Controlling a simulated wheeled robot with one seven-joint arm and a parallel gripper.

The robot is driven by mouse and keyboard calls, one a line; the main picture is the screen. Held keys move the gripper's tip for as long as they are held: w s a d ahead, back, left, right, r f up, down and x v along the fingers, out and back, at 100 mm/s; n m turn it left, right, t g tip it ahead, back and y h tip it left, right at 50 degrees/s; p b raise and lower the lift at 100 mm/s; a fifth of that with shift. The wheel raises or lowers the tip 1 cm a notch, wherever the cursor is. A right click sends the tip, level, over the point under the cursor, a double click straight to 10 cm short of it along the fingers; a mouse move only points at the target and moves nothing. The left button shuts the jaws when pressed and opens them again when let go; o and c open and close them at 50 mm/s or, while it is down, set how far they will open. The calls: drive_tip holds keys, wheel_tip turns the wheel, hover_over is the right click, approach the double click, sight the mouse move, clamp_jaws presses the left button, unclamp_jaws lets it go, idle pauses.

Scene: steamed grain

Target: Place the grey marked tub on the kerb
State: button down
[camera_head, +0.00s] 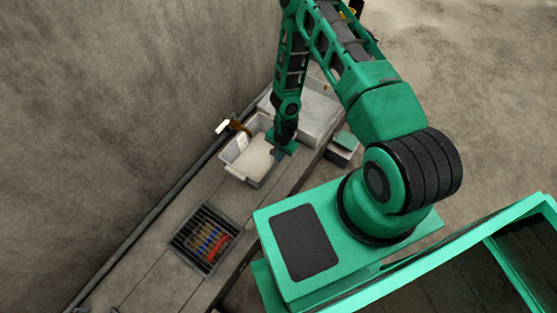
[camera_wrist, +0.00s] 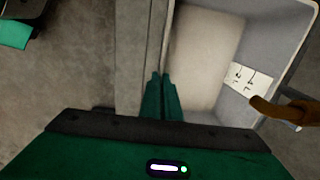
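The grey marked tub (camera_head: 233,170) sits on the long grey ledge (camera_head: 163,275) along the wall, with pale grain filling its bottom. A white label with dark marks (camera_wrist: 240,76) is on its inner wall in the wrist view; the tub (camera_wrist: 222,108) fills the right of that view. My gripper (camera_wrist: 161,76) points down at the tub's side wall nearest the open floor. Its two fingers are close together, with the rim seemingly between them. In the head view my arm hides part of the tub's right side. I cannot tell whether the tub is lifted.
A brown fitting (camera_wrist: 283,110) juts beside the tub's labelled side. A pale box (camera_head: 318,112) stands behind the tub. A dark bin with a teal top (camera_head: 343,147) is beside the ledge. A dark slatted crate with coloured items (camera_head: 205,238) lies nearer on the ledge.

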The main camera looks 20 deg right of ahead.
drive_tip(key=shift+f, duration=2)
drive_tip(key=c, duration=2)
unclamp_jaws()
wheel_tip(320, 180, up, 12)
drive_tip(key=s, duration=0.1)
drive_tip(key=shift+d, duration=0.4)
